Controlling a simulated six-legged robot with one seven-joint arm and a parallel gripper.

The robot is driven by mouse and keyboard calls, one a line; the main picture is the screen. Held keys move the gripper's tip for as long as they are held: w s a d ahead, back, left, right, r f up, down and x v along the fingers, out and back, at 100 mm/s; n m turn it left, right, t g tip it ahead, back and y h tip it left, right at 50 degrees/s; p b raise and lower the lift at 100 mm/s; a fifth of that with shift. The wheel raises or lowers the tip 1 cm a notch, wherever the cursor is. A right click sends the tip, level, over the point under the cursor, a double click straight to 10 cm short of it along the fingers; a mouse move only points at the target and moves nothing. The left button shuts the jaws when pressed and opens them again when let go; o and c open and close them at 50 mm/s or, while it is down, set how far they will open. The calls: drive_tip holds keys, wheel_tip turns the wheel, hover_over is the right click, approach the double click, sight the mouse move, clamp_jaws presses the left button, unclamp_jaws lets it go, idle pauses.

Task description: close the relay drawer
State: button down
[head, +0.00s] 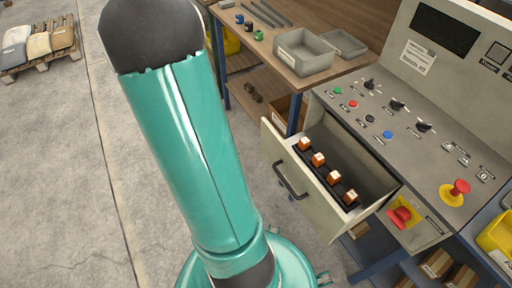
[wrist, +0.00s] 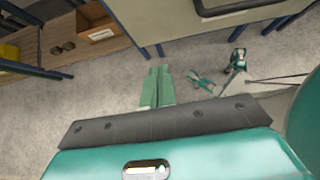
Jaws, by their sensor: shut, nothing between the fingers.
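The relay drawer (head: 283,187) stands pulled open from the grey control console in the head view. Its pale front panel carries a dark bar handle (head: 291,182), facing lower left. Inside, several orange relays (head: 318,160) stand in a row on a dark strip. My gripper (wrist: 157,88) shows in the wrist view, its two green fingers together and empty above the concrete floor. A pale box-like surface (wrist: 165,18) lies beyond the fingertips at the top; I cannot tell if it is the drawer. The gripper is not visible in the head view.
The console (head: 425,150) has buttons, knobs and a red emergency stop (head: 459,188). A red switch (head: 401,215) sits right of the drawer. A wooden workbench (head: 262,52) with grey trays (head: 303,55) stands behind. Open floor (head: 60,180) lies to the left.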

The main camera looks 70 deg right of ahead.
sight(269, 152)
drive_tip(key=x, duration=0.4)
drive_tip(key=r+x, duration=0.1)
drive_tip(key=x, duration=0.3)
drive_tip(key=s+d+x, duration=0.1)
drive_tip(key=x, duration=0.3)
drive_tip(key=shift+s, duration=0.2)
drive_tip(key=shift+s+d, duration=0.3)
drive_tip(key=shift+d, duration=0.2)
drive_tip(key=shift+d, duration=0.15)
